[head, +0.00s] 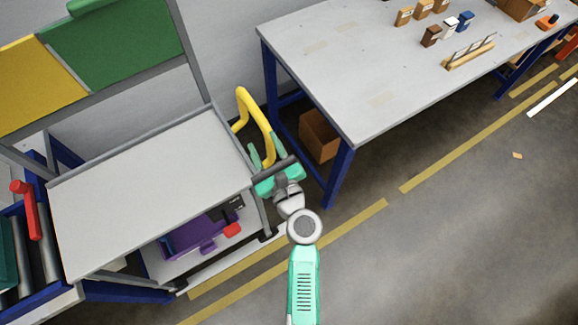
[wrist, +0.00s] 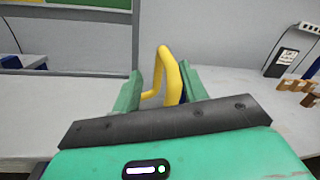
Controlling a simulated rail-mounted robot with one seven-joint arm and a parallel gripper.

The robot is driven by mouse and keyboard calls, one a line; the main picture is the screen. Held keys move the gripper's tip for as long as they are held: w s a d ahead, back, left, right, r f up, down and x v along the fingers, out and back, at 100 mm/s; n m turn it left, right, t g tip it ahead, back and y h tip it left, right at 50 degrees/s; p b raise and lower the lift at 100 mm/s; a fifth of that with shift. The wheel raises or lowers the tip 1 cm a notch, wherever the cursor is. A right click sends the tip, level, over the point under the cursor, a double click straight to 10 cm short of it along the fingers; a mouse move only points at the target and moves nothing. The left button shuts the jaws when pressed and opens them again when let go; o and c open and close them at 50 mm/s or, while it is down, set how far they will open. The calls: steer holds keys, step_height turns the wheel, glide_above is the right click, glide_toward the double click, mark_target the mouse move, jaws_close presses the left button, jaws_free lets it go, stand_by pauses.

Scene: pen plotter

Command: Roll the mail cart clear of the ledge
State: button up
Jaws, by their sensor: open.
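The yellow handle (head: 243,104) of the mail cart rises at the right end of a grey flat top (head: 150,185) in the head view. A low deck below that top carries a purple object (head: 190,236) and a red one (head: 232,230). I cannot tell whether the top is the ledge or part of the cart. My gripper (head: 266,150) is open at the handle, with its fingers on either side of it. In the wrist view the handle (wrist: 171,75) shows between the open fingers (wrist: 162,88); contact cannot be told.
A grey workbench (head: 350,60) with blue legs stands to the right, with small boxes on it and a brown box (head: 319,135) underneath. A red-handled item (head: 30,210) is at far left. The floor (head: 450,230) at lower right is open, with yellow lines.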

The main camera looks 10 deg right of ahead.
mark_target(272, 150)
steer(key=s+d+f+m+h+b, duration=0.1)
steer(key=s+d+f+m+h, duration=0.15)
steer(key=f+m, duration=0.45)
steer(key=w, duration=0.2)
steer(key=w+f+n, duration=0.1)
steer(key=w, duration=0.2)
steer(key=w+a+f+n+y+b, duration=0.1)
steer(key=w, duration=0.2)
steer(key=shift+w+a, duration=0.1)
jaws_close()
